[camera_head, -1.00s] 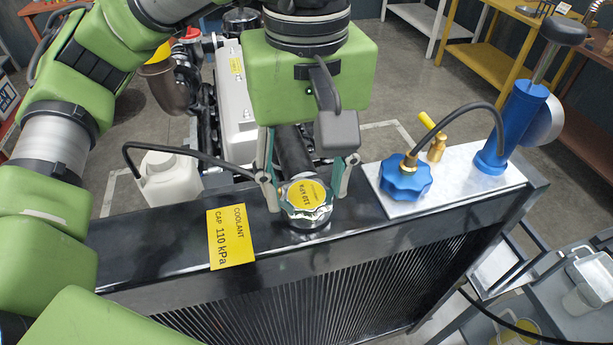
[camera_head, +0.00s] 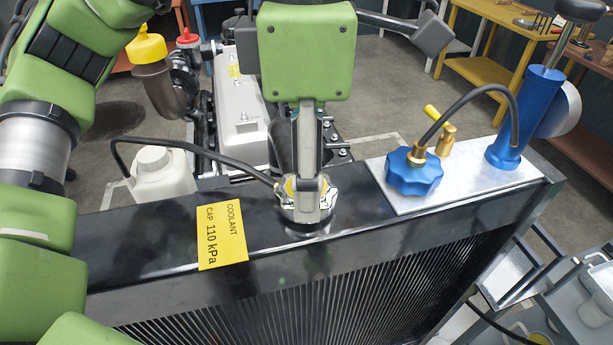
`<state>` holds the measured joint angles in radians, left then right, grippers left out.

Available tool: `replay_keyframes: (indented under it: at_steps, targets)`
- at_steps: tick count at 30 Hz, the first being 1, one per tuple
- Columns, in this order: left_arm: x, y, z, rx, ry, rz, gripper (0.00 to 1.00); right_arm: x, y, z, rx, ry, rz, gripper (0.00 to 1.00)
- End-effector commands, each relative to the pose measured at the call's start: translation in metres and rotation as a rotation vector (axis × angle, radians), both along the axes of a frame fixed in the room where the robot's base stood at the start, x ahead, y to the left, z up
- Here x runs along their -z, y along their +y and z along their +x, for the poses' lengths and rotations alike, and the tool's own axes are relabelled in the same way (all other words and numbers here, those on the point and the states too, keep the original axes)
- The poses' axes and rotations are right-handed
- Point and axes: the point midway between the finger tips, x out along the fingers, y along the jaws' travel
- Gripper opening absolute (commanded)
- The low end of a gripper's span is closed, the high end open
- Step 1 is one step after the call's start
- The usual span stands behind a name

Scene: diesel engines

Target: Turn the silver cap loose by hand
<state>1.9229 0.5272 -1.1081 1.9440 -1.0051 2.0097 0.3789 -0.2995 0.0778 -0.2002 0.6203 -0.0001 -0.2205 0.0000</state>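The silver cap (camera_head: 291,195) with its yellow top sits on the filler neck on the black radiator top. My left gripper (camera_head: 312,197) points straight down over it. One finger crosses the front of the cap and covers its middle; the other finger is hidden behind. The fingers appear closed on the cap's rim from front and back. The cap looks level and seated on the neck. My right gripper is not in view.
A yellow coolant label (camera_head: 222,236) lies left of the cap. A thin black hose (camera_head: 205,158) runs from the neck to a white bottle (camera_head: 160,175). A blue knob cap (camera_head: 413,172) and blue hand pump (camera_head: 515,125) stand on a pale plate (camera_head: 465,178) to the right.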

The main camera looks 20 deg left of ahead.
Motion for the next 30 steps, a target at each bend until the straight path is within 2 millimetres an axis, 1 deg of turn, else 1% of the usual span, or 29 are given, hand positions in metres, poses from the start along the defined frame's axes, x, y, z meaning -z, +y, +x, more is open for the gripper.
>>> replay_keyframes:
  at_steps: [1,8,9,10,11,18,19,26,30]
  targets:
    - [0.005,0.000,-0.001,-0.069,0.004,0.003,0.09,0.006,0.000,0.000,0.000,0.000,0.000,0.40]
    - [0.004,0.000,-0.001,-0.387,0.006,0.003,0.09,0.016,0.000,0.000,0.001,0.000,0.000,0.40]
    - [0.003,0.000,-0.001,-0.376,0.007,0.004,0.58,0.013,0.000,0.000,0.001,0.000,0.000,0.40]
    - [0.003,0.000,-0.001,-0.374,0.007,0.004,0.66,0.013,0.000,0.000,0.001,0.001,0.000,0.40]
    - [0.002,0.000,-0.001,-0.374,0.007,0.004,0.67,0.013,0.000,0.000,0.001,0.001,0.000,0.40]
    - [0.001,0.000,0.000,-0.372,0.005,0.002,0.67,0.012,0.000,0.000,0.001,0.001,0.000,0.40]
    - [0.001,0.000,0.000,-0.372,0.005,0.002,0.64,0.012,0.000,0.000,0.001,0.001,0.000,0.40]
    - [0.000,0.000,0.000,-0.371,0.003,0.000,0.64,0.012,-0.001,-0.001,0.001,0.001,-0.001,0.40]
    - [-0.005,0.000,0.000,-0.371,0.003,0.000,0.64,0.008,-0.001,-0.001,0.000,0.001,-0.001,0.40]
